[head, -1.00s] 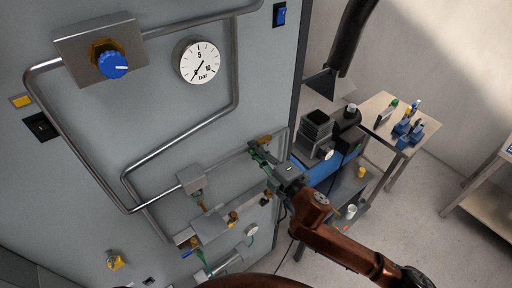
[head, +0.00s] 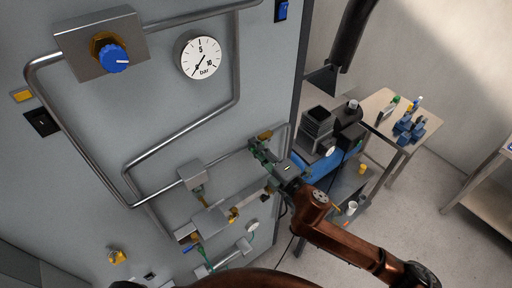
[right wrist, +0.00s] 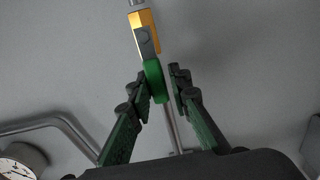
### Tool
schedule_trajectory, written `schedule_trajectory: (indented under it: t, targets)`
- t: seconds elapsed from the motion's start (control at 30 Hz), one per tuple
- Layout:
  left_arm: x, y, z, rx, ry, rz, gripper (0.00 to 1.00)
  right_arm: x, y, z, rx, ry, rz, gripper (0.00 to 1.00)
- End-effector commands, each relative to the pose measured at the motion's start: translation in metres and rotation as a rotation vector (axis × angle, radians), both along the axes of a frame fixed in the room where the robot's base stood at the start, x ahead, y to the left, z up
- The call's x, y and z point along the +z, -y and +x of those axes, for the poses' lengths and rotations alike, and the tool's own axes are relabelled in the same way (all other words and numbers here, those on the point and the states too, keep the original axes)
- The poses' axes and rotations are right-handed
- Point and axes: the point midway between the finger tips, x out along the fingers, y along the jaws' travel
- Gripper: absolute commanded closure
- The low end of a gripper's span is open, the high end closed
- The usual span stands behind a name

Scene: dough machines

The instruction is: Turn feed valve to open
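A valve with a brass body (right wrist: 143,28) and a green handle (right wrist: 155,80) sits on a pipe against the grey panel in the right wrist view. Its brass part (head: 265,135) shows in the head view beside my right gripper (head: 259,158). In the right wrist view the fingers of my right gripper (right wrist: 160,88) are apart, one on each side of the green handle, with narrow gaps seeming to remain. Whether either finger touches it is hard to tell. My left gripper is not in view.
A blue knob (head: 114,59) and a round bar gauge (head: 201,57) are higher on the panel. Pipes and other brass fittings (head: 198,200) crowd the panel left of my gripper. Dark equipment (head: 318,125) and a small table (head: 425,128) stand to the right.

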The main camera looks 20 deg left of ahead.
Motion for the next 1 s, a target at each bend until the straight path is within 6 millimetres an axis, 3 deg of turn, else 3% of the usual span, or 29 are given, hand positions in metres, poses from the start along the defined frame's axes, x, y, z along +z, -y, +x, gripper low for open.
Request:
schedule_trajectory:
  t: [0.17,0.53,1.0]
  targets:
    - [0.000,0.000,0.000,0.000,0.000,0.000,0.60,0.001,0.000,0.000,0.000,0.000,0.001,0.70]
    - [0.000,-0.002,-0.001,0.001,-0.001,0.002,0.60,0.001,0.007,-0.005,0.001,-0.001,0.003,0.70]
    - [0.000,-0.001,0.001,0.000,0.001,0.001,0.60,0.000,0.081,-0.054,0.000,-0.002,0.002,0.70]
